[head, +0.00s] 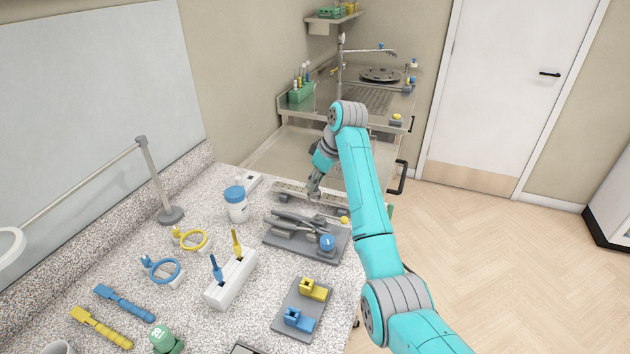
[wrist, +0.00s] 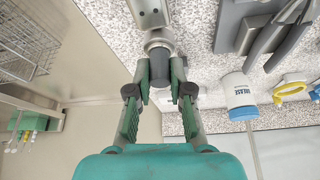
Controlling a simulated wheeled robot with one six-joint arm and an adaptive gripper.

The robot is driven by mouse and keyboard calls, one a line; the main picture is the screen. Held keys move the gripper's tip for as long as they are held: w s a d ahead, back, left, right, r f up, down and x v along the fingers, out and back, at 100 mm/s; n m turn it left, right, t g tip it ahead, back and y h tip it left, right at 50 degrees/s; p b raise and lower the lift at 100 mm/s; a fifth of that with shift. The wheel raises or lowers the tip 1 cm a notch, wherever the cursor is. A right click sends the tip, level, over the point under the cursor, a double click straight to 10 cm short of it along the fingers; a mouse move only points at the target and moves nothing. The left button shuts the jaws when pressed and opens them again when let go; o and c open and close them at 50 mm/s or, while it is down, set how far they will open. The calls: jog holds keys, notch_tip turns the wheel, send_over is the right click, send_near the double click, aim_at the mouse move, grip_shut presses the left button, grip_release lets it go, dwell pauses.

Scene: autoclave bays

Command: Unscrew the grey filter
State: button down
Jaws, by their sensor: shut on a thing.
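The grey filter (wrist: 159,68) is a dark grey cylinder in the wrist view. Its upper end meets a round metal fitting (wrist: 158,41) below a steel bar with holes (wrist: 148,13). My gripper (wrist: 160,76) has one finger on each side of the filter and is shut on it. In the head view my gripper (head: 314,190) is at the far end of the speckled counter, by the perforated steel bar (head: 290,191). I cannot make out the filter there. The thread is hidden, so I cannot tell how far it is screwed in.
A grey tray (head: 277,246) with dark tools lies close to my gripper. A white grease bottle with a blue lid (head: 236,206) stands to its left. A white holder (head: 229,281), coloured rings and a grey plate with yellow and blue blocks (head: 297,322) are nearer. Open floor lies right.

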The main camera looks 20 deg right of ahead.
jog(key=shift+n+g+y, duration=0.3)
jog(key=shift+n+g, duration=0.3)
jog(key=shift+n, duration=1.1)
jog(key=n+g, duration=0.1)
jog(key=n, duration=0.1)
jog(key=shift+n, duration=0.4)
jog(key=shift+n+y, duration=0.3)
jog(key=shift+n+g, duration=0.8)
jog(key=shift+n, duration=0.9)
jog(key=shift+n, duration=0.5)
jog(key=shift+f+n+g, duration=0.1)
jog(key=shift+n+g, duration=0.6)
jog(key=shift+n, duration=0.5)
